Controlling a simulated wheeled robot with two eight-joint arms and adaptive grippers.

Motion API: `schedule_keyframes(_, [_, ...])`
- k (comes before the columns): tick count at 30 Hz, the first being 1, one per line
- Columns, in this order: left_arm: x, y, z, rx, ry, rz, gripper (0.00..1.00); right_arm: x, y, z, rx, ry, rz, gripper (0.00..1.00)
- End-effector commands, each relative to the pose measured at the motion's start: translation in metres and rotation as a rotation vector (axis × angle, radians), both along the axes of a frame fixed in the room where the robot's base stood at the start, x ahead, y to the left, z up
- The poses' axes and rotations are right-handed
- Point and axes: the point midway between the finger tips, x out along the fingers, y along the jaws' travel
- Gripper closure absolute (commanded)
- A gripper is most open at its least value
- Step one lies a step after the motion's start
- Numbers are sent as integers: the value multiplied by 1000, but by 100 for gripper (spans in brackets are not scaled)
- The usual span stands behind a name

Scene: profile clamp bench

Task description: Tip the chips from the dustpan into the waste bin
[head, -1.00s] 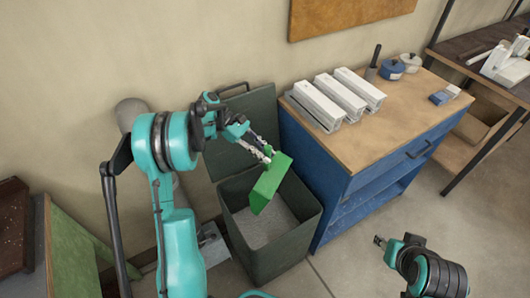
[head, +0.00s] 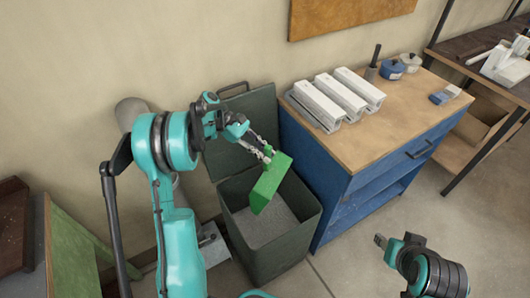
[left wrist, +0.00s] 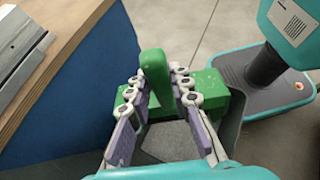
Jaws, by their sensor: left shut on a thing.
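The green dustpan (head: 270,183) hangs steeply tilted over the open waste bin (head: 256,258). My left gripper (head: 268,152) is shut on its handle; in the left wrist view the fingers (left wrist: 160,88) lie on both sides of the green handle (left wrist: 153,68). The dark bin stands on the floor with its lid raised against the wall. A grey, speckled surface shows inside the bin; I cannot tell chips apart there. No chips show on the visible side of the dustpan. My right gripper (head: 380,241) is at the lower right, away from the bin; its fingers are too small to read.
A blue cabinet (head: 325,165) with a wooden top stands right beside the bin. White profile pieces (head: 340,95), small pots (head: 392,69) and a blue-white block (head: 445,94) are on it. A green bench (head: 75,250) is at the left. The floor in front of the cabinet is clear.

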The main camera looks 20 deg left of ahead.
Motion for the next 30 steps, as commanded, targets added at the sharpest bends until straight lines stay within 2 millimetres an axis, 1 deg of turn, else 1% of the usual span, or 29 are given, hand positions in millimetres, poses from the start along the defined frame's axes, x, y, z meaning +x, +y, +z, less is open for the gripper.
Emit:
schedule_keyframes(5, [0, 0, 1, -1, -1, -1, 100, 0, 0, 0, 0, 0, 0, 60])
schedule_keyframes(7, [0, -1, 3, 9, -2, 0, 100, 0, 0, 3, 0, 0, 0, 60])
schedule_keyframes(8, [0, -1, 5, 22, -2, -1, 100, 0, 0, 7, 0, 0, 0, 60])
schedule_keyframes(11, [-1, -2, 16, 104, -9, -2, 100, 0, 0, 26, 0, 0, 0, 60])
schedule_keyframes(15, [-1, -3, 29, 271, -25, -2, 100, 0, 0, 55, 0, 0, 0, 60])
schedule_keyframes(22, [-1, -4, 50, 596, -61, -5, 100, 0, 0, 96, 0, 0, 0, 60])
schedule_keyframes(24, [-1, -4, 56, 706, -73, -4, 100, 0, 0, 106, 0, 0, 0, 60])
schedule_keyframes(30, [1, -4, 69, 1005, -104, -3, 100, 0, 0, 121, 0, 0, 0, 60])
